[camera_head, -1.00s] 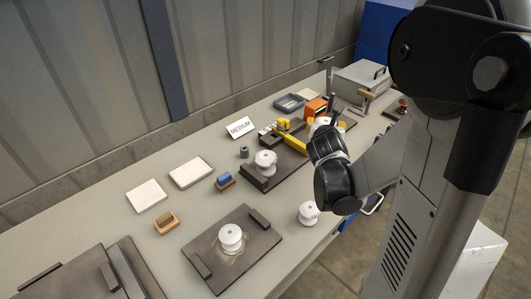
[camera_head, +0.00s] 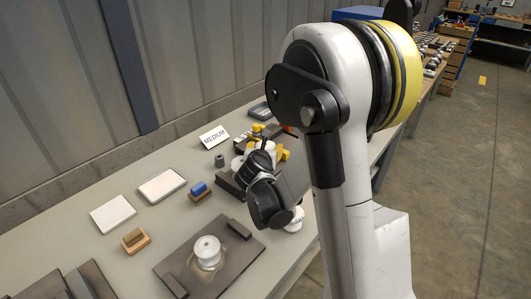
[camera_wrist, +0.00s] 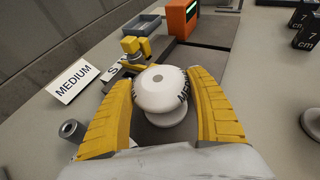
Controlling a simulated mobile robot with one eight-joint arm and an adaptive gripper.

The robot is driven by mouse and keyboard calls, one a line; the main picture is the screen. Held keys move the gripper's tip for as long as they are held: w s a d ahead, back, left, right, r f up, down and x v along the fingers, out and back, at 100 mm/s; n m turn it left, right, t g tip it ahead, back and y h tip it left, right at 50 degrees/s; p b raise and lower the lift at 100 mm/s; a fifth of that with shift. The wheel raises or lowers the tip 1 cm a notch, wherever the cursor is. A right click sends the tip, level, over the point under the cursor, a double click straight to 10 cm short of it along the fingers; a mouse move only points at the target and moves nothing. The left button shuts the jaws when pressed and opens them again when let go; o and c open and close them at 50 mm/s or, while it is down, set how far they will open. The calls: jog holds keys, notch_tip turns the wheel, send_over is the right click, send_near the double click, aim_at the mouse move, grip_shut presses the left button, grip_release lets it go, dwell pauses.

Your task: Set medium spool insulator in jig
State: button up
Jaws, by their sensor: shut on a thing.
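In the wrist view, my gripper (camera_wrist: 163,105) has its yellow fingers on both sides of a white spool insulator (camera_wrist: 160,85). Its label is partly hidden, with letters like "ME" showing. A second white disc shows just below it; I cannot tell whether it is the same spool's flange or another piece. In the head view, my gripper (camera_head: 268,152) is above a dark jig base (camera_head: 228,186) behind my wrist. White spool parts (camera_head: 238,163) show at that base, partly hidden. The MEDIUM card (camera_head: 213,137) stands behind it and also shows in the wrist view (camera_wrist: 72,80).
A white spool (camera_head: 207,251) stands on the nearer dark plate (camera_head: 180,262). Another spool (camera_head: 295,219) stands near the table's right edge, beside my wrist. A grey cylinder (camera_wrist: 72,130), a blue block (camera_head: 198,188) and an orange box (camera_wrist: 180,19) are nearby.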

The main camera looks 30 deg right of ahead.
jog(key=shift+r, duration=0.1)
jog(key=o, duration=1.1)
jog(key=shift+o, duration=0.2)
